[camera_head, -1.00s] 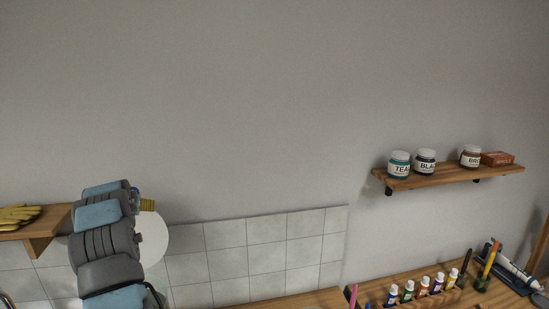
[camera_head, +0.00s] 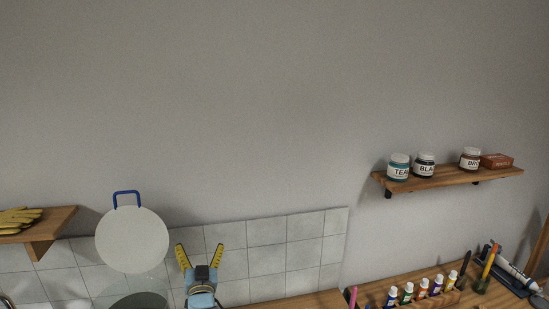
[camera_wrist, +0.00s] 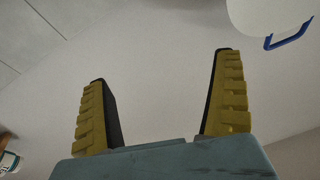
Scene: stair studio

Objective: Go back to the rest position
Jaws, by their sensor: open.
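My gripper (camera_head: 200,258) is low in the head view, in front of the tiled wall, with its two yellow fingers spread apart and pointing up. In the wrist view the gripper (camera_wrist: 160,100) is open, with only plain wall between its fingers. Nothing is held.
A round white disc (camera_head: 132,240) with a blue handle is left of my gripper; part of it shows in the wrist view (camera_wrist: 270,15). A left shelf (camera_head: 55,220) holds yellow gloves (camera_head: 18,218). A right shelf (camera_head: 450,178) bears several jars. Small bottles (camera_head: 407,291) stand below.

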